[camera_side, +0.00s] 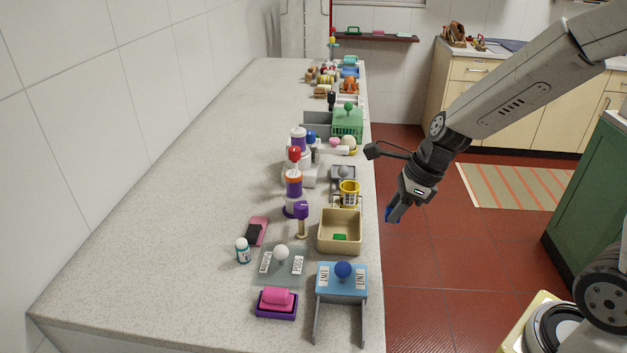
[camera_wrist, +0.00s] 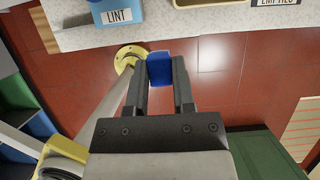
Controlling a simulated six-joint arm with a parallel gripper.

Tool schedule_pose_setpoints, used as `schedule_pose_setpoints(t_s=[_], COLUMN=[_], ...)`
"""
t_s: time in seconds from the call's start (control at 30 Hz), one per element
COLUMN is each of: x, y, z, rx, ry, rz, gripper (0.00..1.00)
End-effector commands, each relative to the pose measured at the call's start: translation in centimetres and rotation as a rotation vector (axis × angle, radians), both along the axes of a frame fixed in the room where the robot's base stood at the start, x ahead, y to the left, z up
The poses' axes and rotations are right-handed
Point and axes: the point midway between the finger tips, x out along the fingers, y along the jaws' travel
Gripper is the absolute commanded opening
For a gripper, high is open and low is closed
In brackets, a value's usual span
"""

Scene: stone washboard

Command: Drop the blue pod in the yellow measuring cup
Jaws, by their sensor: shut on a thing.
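The blue pod (camera_wrist: 159,68) is held between the two fingers of my gripper (camera_wrist: 160,82) in the wrist view. In the side view the pod (camera_side: 388,215) shows as a small blue patch at the tips of my gripper (camera_side: 394,213). My gripper hangs just right of the counter's edge, over the red floor. The yellow measuring cup (camera_side: 349,187) stands on the counter near that edge, to the left of and a little farther back than my gripper. Its inside is too small to make out. The cup is not in the wrist view.
A beige bin (camera_side: 325,239) with a green piece inside stands in front of the cup. A blue LINT stand (camera_side: 328,281) is nearer the camera. A purple-topped post (camera_side: 301,212) and a green basket (camera_side: 348,122) are also close. The counter's left side (camera_side: 170,200) is clear.

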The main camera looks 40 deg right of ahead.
Motion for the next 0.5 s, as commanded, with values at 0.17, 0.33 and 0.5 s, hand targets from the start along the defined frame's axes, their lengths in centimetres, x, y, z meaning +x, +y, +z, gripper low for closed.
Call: schedule_pose_setpoints(t_s=[0.17,0.33,0.5], x=[0.7,2.5,5.4], y=[-0.2,-0.7,-1.6], z=[0.1,0.4,0.9], rx=[0.001,0.005,0.009], ry=[-0.001,-0.003,-0.005], rz=[0.0,0.002,0.002], gripper=[0.0,0.0,0.0])
